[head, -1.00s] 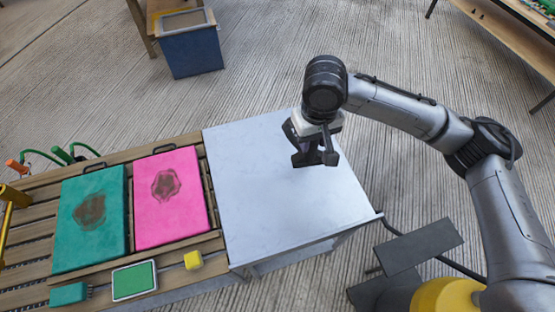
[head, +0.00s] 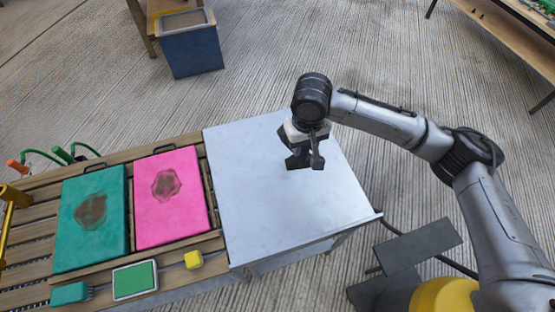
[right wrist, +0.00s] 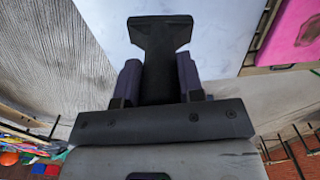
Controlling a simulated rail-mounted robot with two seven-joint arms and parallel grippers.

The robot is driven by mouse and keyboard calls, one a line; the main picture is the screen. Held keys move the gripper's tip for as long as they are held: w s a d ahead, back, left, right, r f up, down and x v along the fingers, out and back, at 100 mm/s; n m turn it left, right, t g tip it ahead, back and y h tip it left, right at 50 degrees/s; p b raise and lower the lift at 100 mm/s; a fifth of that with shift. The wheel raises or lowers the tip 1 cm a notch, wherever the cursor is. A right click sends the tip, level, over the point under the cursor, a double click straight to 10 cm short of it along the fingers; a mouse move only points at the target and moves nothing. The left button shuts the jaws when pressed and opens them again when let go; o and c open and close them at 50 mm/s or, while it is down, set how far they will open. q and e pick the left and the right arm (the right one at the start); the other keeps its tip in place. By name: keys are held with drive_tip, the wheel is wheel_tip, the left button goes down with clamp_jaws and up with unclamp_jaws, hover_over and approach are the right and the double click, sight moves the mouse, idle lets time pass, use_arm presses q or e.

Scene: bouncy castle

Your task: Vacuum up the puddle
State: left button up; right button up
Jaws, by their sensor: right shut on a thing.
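My right gripper (head: 306,142) is over the pale metal tabletop (head: 270,210), near its far right part. It is shut on a black vacuum nozzle with a flared, flat end. In the right wrist view the nozzle (right wrist: 160,38) sits between the two dark fingers and points out over the tabletop. I cannot tell whether its tip touches the surface. No puddle stands out clearly on the tabletop. Dark brown stains show on the teal pad (head: 112,190) and the pink pad (head: 150,222). My left gripper is not in view.
The pads lie on a slatted wooden bench (head: 30,272) left of the metal table. A green-topped tray (head: 135,279), a yellow block (head: 194,260) and a teal brush (head: 69,293) lie along its front edge. A blue bin (head: 192,52) stands behind. Most of the tabletop is clear.

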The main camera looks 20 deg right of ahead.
drive_tip(key=shift+w+a+f, duration=0.1)
drive_tip(key=shift+w+f, duration=0.15)
drive_tip(key=shift+f, duration=0.3)
drive_tip(key=shift+w+a+f, duration=0.1)
drive_tip(key=shift+w+f, duration=0.15)
drive_tip(key=shift+f, duration=0.3)
drive_tip(key=shift+w+a+f, duration=0.1)
drive_tip(key=shift+w+f, duration=0.35)
drive_tip(key=shift+f, duration=0.45)
drive_tip(key=shift+w+a+f, duration=0.1)
drive_tip(key=shift+w+f, duration=0.3)
drive_tip(key=shift+f, duration=0.45)
drive_tip(key=w+a+f+b, duration=0.1)
drive_tip(key=w+f+b, duration=0.3)
drive_tip(key=f, duration=0.8)
drive_tip(key=shift+w+a+f, duration=0.15)
drive_tip(key=shift+w+f, duration=0.1)
drive_tip(key=shift+w, duration=0.7)
drive_tip(key=shift+w, duration=0.1)
